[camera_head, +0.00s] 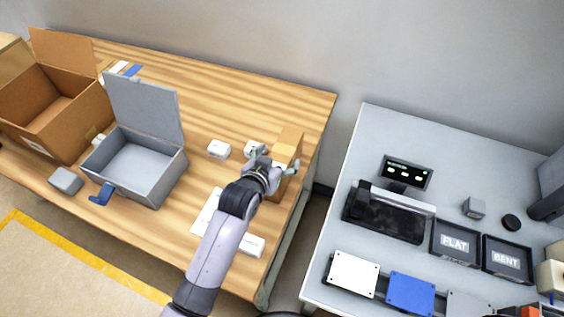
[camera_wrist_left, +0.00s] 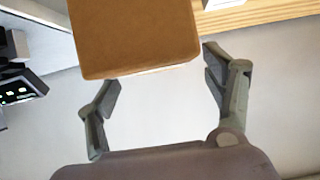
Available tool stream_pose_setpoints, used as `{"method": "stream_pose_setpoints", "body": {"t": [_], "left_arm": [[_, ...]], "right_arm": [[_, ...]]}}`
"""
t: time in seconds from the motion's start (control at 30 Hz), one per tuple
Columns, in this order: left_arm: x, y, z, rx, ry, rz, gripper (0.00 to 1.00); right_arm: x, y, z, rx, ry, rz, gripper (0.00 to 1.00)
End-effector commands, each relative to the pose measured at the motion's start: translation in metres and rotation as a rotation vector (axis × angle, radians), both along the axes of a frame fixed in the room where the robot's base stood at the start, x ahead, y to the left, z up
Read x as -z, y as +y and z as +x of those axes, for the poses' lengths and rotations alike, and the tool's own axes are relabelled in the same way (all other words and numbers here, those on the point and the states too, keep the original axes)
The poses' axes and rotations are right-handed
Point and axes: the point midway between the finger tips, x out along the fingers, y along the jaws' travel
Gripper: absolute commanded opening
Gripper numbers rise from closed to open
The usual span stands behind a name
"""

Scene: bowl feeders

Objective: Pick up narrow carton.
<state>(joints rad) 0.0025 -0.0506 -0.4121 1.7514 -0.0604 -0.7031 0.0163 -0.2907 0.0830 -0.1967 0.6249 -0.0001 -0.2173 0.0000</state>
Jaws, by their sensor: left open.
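The narrow carton (camera_head: 290,142) is a tall brown box standing upright at the right end of the wooden table. My left gripper (camera_head: 277,160) is open at the carton, with its fingers spread and partly covering it in the head view. In the left wrist view the carton (camera_wrist_left: 135,35) fills the upper middle. There my left gripper (camera_wrist_left: 160,70) has one fingertip by the carton's right edge and the other just below its lower left edge. Nothing is clearly gripped. The carton's lower part is partly hidden by the gripper. My right gripper is not in view.
Small white boxes (camera_head: 219,149) lie near my left arm on the wooden table (camera_head: 230,95). An open grey box (camera_head: 155,190) and a large open cardboard box (camera_head: 80,125) stand left. A gap separates the grey table (camera_head: 390,130), with trays and a display, at right.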

Motion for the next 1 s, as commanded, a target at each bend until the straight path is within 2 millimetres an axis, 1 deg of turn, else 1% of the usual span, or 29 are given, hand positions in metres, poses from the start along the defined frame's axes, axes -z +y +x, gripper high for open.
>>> {"method": "stream_pose_setpoints", "body": {"t": [0.03,0.1,0.23,0.37,0.57,0.67,1.0], "left_arm": [[0.000,-0.003,0.007,0.000,0.001,0.000,0.75],[0.005,-0.007,0.014,0.000,0.001,0.000,0.75],[0.013,-0.011,0.026,0.000,0.001,0.000,0.75],[0.017,-0.013,0.030,0.000,0.000,0.000,0.75],[0.017,-0.013,0.031,0.000,-0.001,0.000,0.75],[0.017,-0.013,0.031,0.000,0.000,0.000,0.70],[0.017,-0.013,0.030,0.000,0.000,0.000,0.47]], "right_arm": [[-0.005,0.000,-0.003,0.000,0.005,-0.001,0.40],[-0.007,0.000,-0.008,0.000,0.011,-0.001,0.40],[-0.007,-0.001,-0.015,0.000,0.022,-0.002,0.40],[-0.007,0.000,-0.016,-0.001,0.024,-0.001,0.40],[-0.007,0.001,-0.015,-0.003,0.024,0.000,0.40],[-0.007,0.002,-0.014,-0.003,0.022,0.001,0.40],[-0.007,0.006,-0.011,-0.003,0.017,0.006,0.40]]}}
